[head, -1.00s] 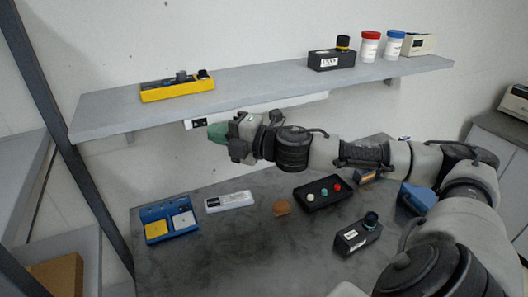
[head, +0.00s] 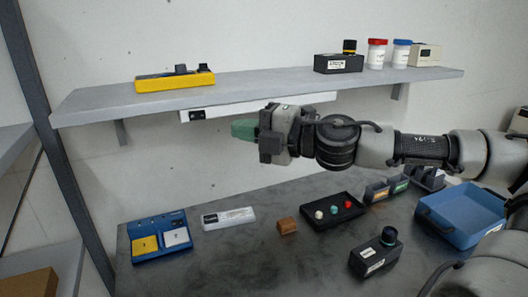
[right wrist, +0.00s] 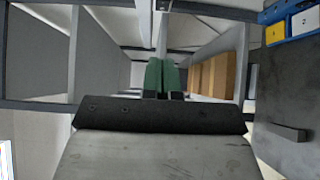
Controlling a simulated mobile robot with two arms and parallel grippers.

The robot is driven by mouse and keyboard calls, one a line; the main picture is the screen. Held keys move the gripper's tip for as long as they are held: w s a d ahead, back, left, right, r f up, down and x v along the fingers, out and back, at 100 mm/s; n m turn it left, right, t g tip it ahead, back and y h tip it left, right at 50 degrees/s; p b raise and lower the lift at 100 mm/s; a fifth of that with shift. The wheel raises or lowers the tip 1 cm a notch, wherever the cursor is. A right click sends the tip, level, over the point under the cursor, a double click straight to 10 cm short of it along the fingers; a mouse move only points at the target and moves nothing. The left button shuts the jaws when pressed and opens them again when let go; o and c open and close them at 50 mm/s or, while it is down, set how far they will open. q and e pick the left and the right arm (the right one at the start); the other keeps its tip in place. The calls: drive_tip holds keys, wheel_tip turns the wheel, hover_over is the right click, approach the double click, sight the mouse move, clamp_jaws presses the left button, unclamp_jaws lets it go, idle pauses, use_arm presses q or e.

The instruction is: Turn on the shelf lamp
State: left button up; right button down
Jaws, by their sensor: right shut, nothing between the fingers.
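The shelf lamp (head: 262,106) is a long white bar under the front of the grey wall shelf. A small black switch panel (head: 193,115) shows at its left end. I cannot tell from its white face whether it is lit. My right gripper (head: 242,129), with green fingers, is shut and empty. It points left, just below the lamp bar, to the right of the switch panel and apart from it in the picture. In the right wrist view the green fingers (right wrist: 161,75) are together with nothing between them. My left gripper is not in view.
The shelf (head: 270,84) holds a yellow box (head: 174,82), a black box (head: 338,64) and jars. A dark post (head: 60,150) stands left.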

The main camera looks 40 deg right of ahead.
drive_tip(key=shift+b+v, duration=1.45)
drive_tip(key=shift+v, duration=0.65)
drive_tip(key=shift+a, duration=0.2)
